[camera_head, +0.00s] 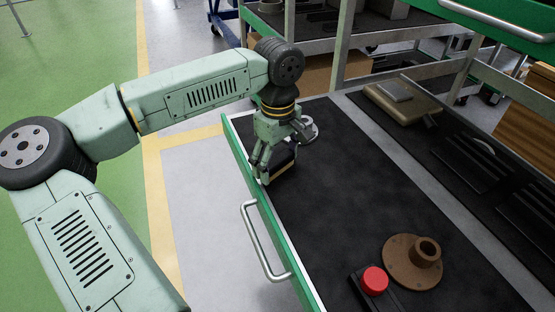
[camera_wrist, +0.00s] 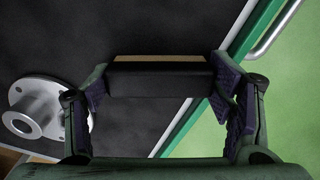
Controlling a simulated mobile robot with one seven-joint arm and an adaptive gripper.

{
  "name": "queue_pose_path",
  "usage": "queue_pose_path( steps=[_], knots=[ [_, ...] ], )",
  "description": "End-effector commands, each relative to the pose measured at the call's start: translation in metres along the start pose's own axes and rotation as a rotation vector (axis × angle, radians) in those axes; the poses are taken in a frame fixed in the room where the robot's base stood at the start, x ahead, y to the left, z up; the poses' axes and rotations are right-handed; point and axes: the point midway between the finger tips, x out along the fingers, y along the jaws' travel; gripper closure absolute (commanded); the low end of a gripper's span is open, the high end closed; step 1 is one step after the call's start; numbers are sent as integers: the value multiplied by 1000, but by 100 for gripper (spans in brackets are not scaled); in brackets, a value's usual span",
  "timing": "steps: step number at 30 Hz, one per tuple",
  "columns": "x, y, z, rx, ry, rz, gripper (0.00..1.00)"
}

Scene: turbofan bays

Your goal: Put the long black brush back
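The long black brush (camera_wrist: 160,80) shows as a dark block with a tan strip along one side. In the head view the brush (camera_head: 284,168) is low over or on the black mat of the drawer, beside its green left wall; I cannot tell if it touches the mat. My gripper (camera_head: 273,160) reaches down around it. In the wrist view my gripper (camera_wrist: 160,88) has finger pads against both ends of the brush, and it appears shut on it. The fingers hide part of the brush in the head view.
The open drawer (camera_head: 330,200) has a grey flanged part (camera_head: 308,130) just behind my gripper. A brown flanged part (camera_head: 412,262) and a red button (camera_head: 375,281) are at the near end. The drawer's middle is clear. A silver handle (camera_head: 262,245) sticks out left.

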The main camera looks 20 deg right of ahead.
Motion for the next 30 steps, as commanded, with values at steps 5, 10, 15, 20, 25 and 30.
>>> queue_pose_path(
  steps=[5, 10, 15, 20, 25, 30],
  knots=[
    [0, 0, 0, 0, 0, 0, 14],
    [0, 0, 0, 0, 0, 0, 5],
    [0, 0, 0, 0, 0, 0, 5],
    [-3, 0, 0, 0, 0, 0, 5],
    [-22, 0, -1, -2, 3, 1, 5],
    [-59, 1, -1, -1, 3, 2, 5]
  ],
)
